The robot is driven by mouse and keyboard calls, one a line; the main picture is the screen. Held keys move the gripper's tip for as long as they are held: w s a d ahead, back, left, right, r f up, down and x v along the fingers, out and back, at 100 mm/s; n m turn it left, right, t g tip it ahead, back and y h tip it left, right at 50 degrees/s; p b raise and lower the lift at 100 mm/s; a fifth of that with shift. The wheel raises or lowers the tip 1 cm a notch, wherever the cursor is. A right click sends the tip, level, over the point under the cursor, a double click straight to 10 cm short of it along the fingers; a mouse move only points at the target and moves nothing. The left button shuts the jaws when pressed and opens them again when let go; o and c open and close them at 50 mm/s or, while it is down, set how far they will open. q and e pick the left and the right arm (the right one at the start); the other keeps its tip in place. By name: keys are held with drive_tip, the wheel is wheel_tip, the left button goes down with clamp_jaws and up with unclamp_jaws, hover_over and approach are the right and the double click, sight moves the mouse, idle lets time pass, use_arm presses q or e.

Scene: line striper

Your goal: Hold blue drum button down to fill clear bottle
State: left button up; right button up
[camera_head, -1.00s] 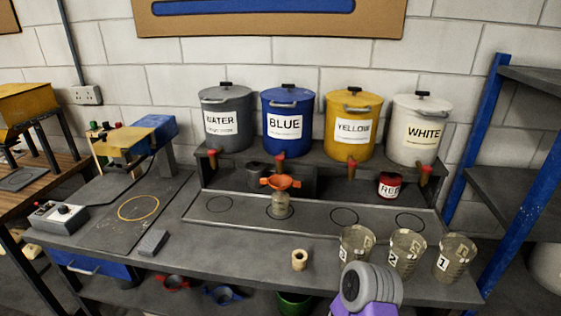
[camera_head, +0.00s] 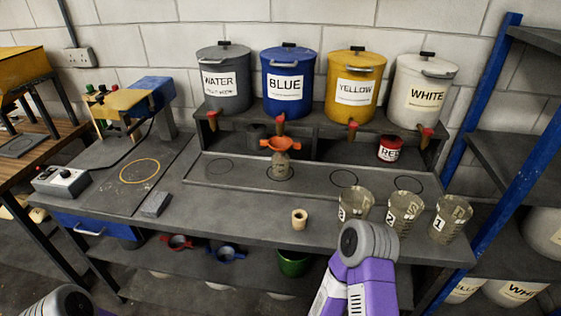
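The blue drum (camera_head: 287,84) stands on the raised shelf between the grey water drum and the yellow drum. Its red button (camera_head: 280,118) is on the spout below it. The clear bottle (camera_head: 281,166) stands upright in a circle on the tray under that spout, with an orange funnel (camera_head: 280,144) on top. The bottle looks empty, though it is small in view. My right arm's purple and grey links reach up at the bottom, in front of the bench, well short of the drum. A bit of my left arm shows at the bottom left. Neither gripper's fingers are visible.
Several marked clear cups, such as the middle one (camera_head: 404,214), stand at the bench's right front. A beige ring (camera_head: 299,219) is nearby. A red pot (camera_head: 391,149) sits behind the tray. A blue-framed rack (camera_head: 487,130) bounds the right. The tray's left circle (camera_head: 219,166) is clear.

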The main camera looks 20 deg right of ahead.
clamp_jaws()
idle(1.2)
